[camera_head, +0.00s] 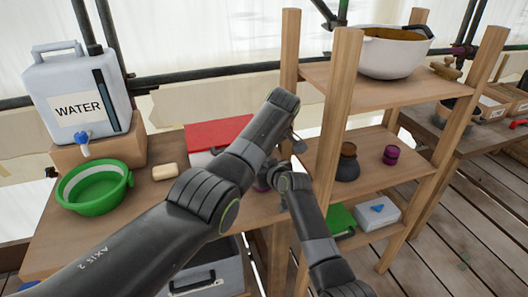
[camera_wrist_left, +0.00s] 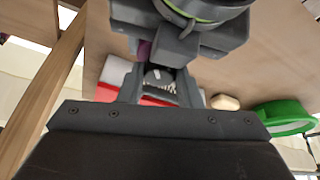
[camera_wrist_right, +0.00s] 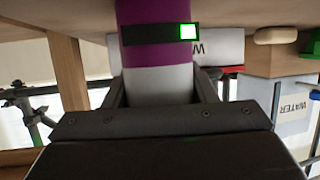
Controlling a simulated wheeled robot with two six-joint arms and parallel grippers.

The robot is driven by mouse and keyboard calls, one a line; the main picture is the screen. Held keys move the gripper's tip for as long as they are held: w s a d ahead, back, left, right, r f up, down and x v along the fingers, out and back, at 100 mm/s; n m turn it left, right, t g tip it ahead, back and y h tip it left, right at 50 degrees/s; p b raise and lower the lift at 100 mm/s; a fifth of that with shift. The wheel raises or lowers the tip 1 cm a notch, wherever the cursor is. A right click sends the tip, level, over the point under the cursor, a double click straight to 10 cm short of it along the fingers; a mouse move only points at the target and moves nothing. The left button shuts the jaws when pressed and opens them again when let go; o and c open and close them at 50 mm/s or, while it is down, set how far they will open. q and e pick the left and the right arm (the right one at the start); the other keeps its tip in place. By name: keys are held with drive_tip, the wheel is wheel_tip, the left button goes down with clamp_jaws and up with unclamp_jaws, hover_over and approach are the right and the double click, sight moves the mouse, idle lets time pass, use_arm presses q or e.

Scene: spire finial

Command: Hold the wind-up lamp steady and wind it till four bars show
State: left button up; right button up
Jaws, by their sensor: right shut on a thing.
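The wind-up lamp is a purple cylinder (camera_wrist_right: 155,55) with a pale grey lower part and a black band. One bright green square is lit at the right end of the band in the right wrist view. My right gripper (camera_wrist_right: 160,92) is shut on the lamp's pale part. A sliver of purple (camera_wrist_left: 145,48) shows in the left wrist view. My left gripper (camera_wrist_left: 160,88) looks open, with a dark and whitish ridged part between its fingers; I cannot tell whether they touch it. In the head view my arms hide most of the lamp and both grippers.
A water container (camera_head: 75,95), a green basin (camera_head: 95,186), a soap-like block (camera_head: 165,172) and a red-lidded box (camera_head: 215,132) stand on the table. Wooden shelves (camera_head: 385,92) at right hold a white pot (camera_head: 393,55), a dark jar (camera_head: 347,165) and a small purple item (camera_head: 391,154).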

use_arm(q)
drive_tip(key=shift+c, duration=0.7)
drive_tip(key=shift+a+m+t+h, duration=0.15)
drive_tip(key=shift+m+h, duration=0.3)
drive_tip(key=shift+m, duration=0.75)
drive_tip(key=shift+a+m+t+h, duration=0.1)
drive_tip(key=shift+m+t+h, duration=0.25)
drive_tip(key=shift+m, duration=0.85)
drive_tip(key=o, duration=1)
drive_tip(key=v, duration=1.2)
drive_tip(key=shift+w+r, duration=0.1)
drive_tip(key=shift+w, duration=0.05)
